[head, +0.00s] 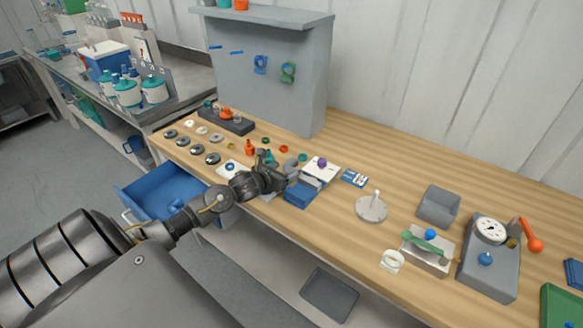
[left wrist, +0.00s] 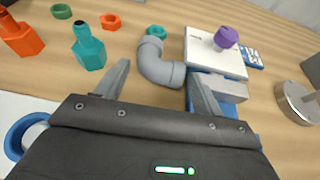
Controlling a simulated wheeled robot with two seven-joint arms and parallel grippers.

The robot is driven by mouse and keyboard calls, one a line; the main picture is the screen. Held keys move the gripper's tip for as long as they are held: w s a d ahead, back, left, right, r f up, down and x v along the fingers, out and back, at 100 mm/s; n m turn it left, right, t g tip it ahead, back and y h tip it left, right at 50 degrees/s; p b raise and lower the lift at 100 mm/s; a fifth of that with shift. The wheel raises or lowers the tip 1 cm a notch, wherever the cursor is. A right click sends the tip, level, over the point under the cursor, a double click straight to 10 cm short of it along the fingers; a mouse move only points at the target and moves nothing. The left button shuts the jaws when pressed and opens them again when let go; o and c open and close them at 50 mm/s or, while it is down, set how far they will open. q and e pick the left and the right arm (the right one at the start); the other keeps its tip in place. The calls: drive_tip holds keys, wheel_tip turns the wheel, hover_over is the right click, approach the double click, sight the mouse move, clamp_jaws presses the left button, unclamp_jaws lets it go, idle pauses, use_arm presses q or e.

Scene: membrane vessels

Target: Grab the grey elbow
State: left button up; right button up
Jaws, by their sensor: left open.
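The grey elbow (left wrist: 158,64), a bent pipe piece, lies on the wooden table in the left wrist view, just ahead of my left gripper (left wrist: 160,88). The gripper's two fingers are apart, with the elbow beyond and between their tips, and nothing is held. In the head view the elbow (head: 291,166) shows small beside my left gripper (head: 272,162), partly hidden by it. My right gripper is not in view.
A teal fitting (left wrist: 88,48) and an orange fitting (left wrist: 20,36) stand left of the elbow. A white block with a purple knob (left wrist: 226,38) is close on its right. A blue open drawer (head: 160,192) juts from the table's front. A round metal stand (head: 371,207) is farther right.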

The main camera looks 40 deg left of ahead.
use_arm(q)
drive_tip(key=c, duration=0.6)
drive_tip(key=shift+c, duration=0.2)
drive_tip(key=shift+w, duration=0.1)
drive_tip(key=shift+r+b, duration=0.35)
drive_tip(key=shift+r, duration=0.1)
drive_tip(key=r, duration=0.1)
drive_tip(key=r+b, duration=0.1)
drive_tip(key=shift+s+a+r, duration=0.1)
drive_tip(key=shift+s+r, duration=0.15)
drive_tip(key=shift+r, duration=0.1)
drive_tip(key=s+a+r+b, duration=0.1)
drive_tip(key=s+a+r, duration=0.2)
drive_tip(key=s+r, duration=0.6)
drive_tip(key=s, duration=0.4)
drive_tip(key=shift+a+r, duration=0.15)
drive_tip(key=shift+a, duration=0.05)
